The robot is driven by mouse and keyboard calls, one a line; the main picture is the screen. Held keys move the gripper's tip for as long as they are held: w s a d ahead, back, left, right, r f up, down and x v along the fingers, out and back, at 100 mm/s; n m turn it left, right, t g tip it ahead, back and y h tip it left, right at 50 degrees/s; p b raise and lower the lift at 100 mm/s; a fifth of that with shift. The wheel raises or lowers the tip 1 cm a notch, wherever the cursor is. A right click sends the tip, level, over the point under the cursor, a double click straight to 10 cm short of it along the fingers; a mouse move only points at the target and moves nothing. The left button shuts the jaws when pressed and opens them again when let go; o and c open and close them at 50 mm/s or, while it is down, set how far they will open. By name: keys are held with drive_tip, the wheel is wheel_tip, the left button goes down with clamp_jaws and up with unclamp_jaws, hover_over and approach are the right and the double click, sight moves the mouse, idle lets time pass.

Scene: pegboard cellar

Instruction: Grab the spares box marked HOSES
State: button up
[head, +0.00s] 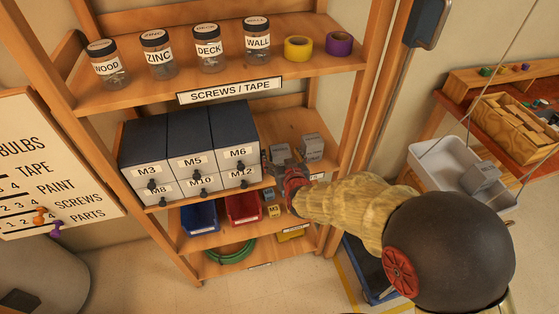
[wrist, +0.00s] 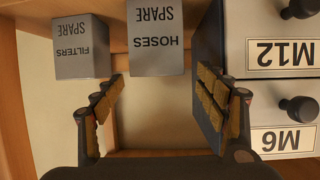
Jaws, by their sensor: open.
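The grey box marked HOSES SPARE (wrist: 157,42) shows upside down in the wrist view, standing on a wooden shelf. It is beyond the fingertips and lies roughly between their lines. My gripper (wrist: 160,82) is open, with nothing between its fingers. In the head view, the left grey box (head: 279,152) beside the drawer cabinet appears to be the same box, and my gripper (head: 286,172) is right in front of it, hiding its lower part. Whether a finger touches it cannot be told.
A second grey box, FILTERS SPARE (wrist: 82,50), stands close beside it, also in the head view (head: 312,147). The drawer cabinet (head: 190,150) with M-labelled drawers is close on the other side. A shelf with jars (head: 208,50) and tape rolls is above.

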sight(278, 145)
drive_tip(key=b+x, duration=0.2)
drive_tip(key=x, duration=0.6)
drive_tip(key=shift+w+d, duration=0.15)
drive_tip(key=shift+w, duration=0.1)
drive_tip(key=shift+c, duration=1.2)
drive_tip(key=c, duration=1.1)
drive_tip(key=shift+c, duration=0.3)
